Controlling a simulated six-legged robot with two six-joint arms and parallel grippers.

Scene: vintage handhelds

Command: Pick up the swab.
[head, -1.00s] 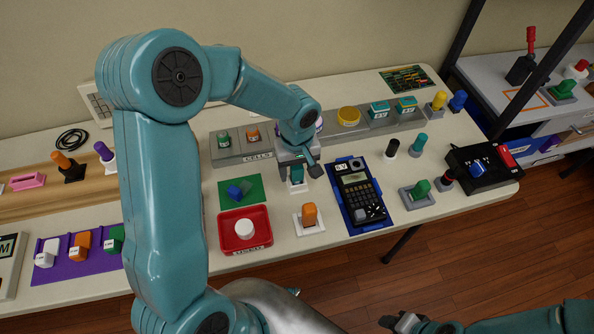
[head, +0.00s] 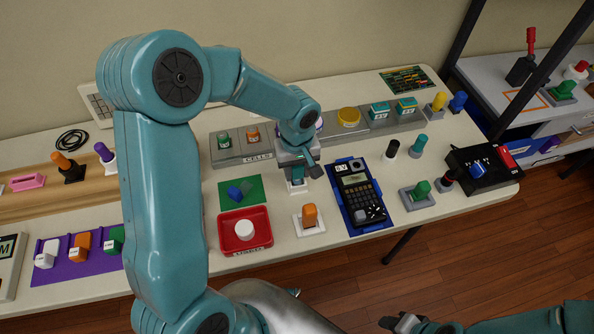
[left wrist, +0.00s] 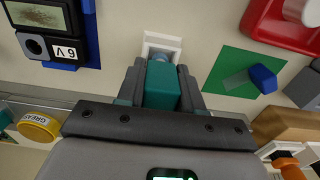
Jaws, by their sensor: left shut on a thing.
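The swab appears to be the teal block-handled piece (left wrist: 162,85) between the fingers in the left wrist view. Its pale lower end points at a square white holder (left wrist: 161,47). My left gripper (left wrist: 160,92) is shut on the teal handle, one finger on each side. In the head view my left gripper (head: 298,168) is above the white holder (head: 297,186), and the fingers hide much of the handle. I cannot tell whether the lower end is clear of the holder. My right gripper (head: 402,323) is at the bottom edge, its jaw gap unclear.
A green mat (head: 240,202) with a blue piece and a red tray (head: 226,239) with a white round piece lie left of the holder. A calculator-like handheld (head: 355,181) lies close on the right. An orange-handled piece (head: 310,215) stands in front; the grey cell rack (head: 228,155) is behind.

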